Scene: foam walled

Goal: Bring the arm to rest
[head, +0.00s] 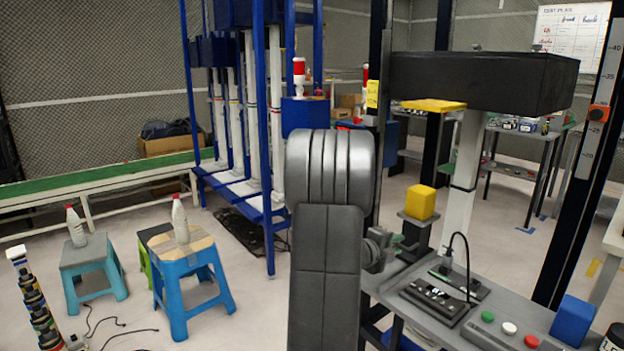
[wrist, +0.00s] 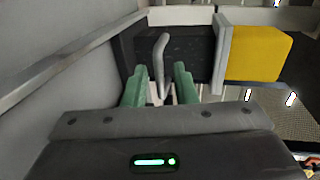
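My arm (head: 325,260) rises large and grey through the middle of the head view and hides what is behind it. In the wrist view the two green fingers of my gripper (wrist: 160,78) stand apart. A curved grey handle-like piece (wrist: 161,55) shows between them, in front of a dark block (wrist: 190,50). Gaps seem to show on both sides of it, so the fingers do not look closed on it.
A yellow block (head: 420,202) stands close above the gripper. The workbench (head: 405,320) carries a black device (head: 437,298), buttons and a blue block (head: 572,320). A dark beam (head: 480,82) hangs above.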

